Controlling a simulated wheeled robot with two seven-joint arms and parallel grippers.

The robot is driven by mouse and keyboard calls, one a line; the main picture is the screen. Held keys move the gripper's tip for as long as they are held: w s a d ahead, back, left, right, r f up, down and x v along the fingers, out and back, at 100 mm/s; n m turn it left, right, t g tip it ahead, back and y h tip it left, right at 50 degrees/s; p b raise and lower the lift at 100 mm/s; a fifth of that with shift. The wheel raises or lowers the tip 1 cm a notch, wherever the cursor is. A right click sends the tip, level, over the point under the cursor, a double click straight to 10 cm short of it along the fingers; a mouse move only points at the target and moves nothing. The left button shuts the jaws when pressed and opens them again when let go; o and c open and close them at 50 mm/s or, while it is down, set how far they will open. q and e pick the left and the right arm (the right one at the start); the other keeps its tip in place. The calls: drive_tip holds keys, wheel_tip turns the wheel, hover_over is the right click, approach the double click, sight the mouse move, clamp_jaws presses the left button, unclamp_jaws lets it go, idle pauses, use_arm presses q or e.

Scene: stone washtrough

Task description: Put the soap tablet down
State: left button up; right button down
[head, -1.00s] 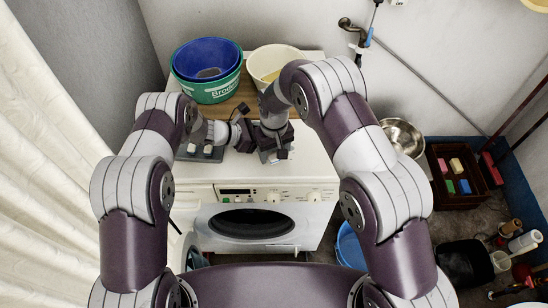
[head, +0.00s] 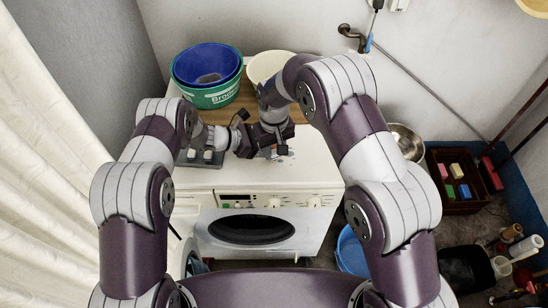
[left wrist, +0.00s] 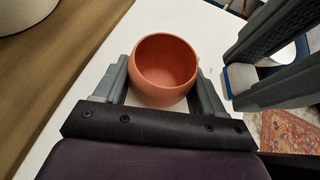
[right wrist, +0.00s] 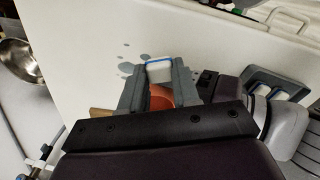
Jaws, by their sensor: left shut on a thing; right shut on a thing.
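The soap tablet, a white block with a blue edge, is between the fingertips of my right gripper (right wrist: 158,82); the tablet shows in the right wrist view (right wrist: 159,69) and the left wrist view (left wrist: 238,80). My left gripper (left wrist: 165,82) is shut on a round terracotta pot (left wrist: 166,68), whose open mouth faces the camera and looks empty. The pot also shows partly between the right fingers (right wrist: 161,97). The tablet is beside the pot, apart from it in the left wrist view. In the head view both hands meet above the white washing machine top (head: 250,178).
A grey tray with white pieces (head: 187,160) lies on the machine top at left. A blue tub in a green one (head: 213,98) and a cream bowl (head: 262,66) stand behind on a wooden board. Grey blotches (right wrist: 130,68) mark bare white top near the right fingertips.

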sight(294, 158)
wheel_tip(294, 158, up, 5)
drive_tip(key=shift+r, duration=0.1)
idle(0.4)
drive_tip(key=w+d+m, duration=0.3)
drive_tip(key=d+m, duration=0.1)
drive_tip(key=d, duration=0.1)
drive_tip(key=shift+m, duration=0.3)
drive_tip(key=f, duration=0.6)
drive_tip(key=d+f, duration=0.1)
drive_tip(key=f, duration=0.3)
drive_tip(key=c, duration=1.1)
unclamp_jaws()
drive_tip(key=shift+f, duration=0.1)
